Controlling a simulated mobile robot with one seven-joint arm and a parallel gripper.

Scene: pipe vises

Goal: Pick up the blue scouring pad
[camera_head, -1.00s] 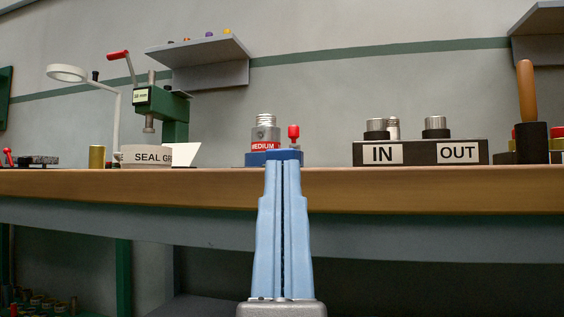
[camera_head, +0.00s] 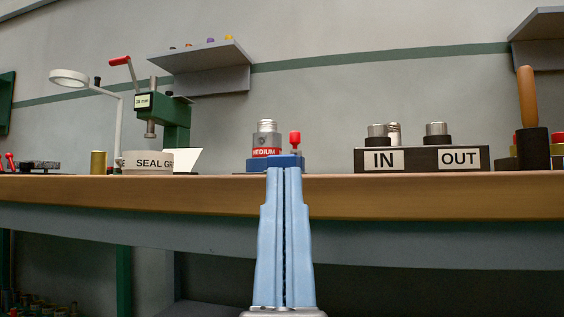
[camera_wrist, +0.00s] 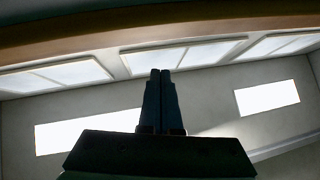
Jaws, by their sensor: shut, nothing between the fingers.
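I cannot make out a blue scouring pad in either view. My gripper (camera_head: 285,170) is shut, with its two light blue fingers side by side and nothing between them. In the head view it points up in front of the bench edge, its tips overlapping the blue base (camera_head: 258,165) of a vise marked MEDIUM. I cannot tell from this view how far apart they are. In the wrist view the gripper (camera_wrist: 160,73) shows dark against bright ceiling panels, with no object near its fingertips.
The wooden bench (camera_head: 420,195) runs across the head view. On it stand a SEAL tub (camera_head: 150,163), a green press (camera_head: 176,112), a black IN/OUT block (camera_head: 422,157) and a wooden-handled tool (camera_head: 527,98). A grey shelf (camera_head: 200,65) hangs on the wall behind.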

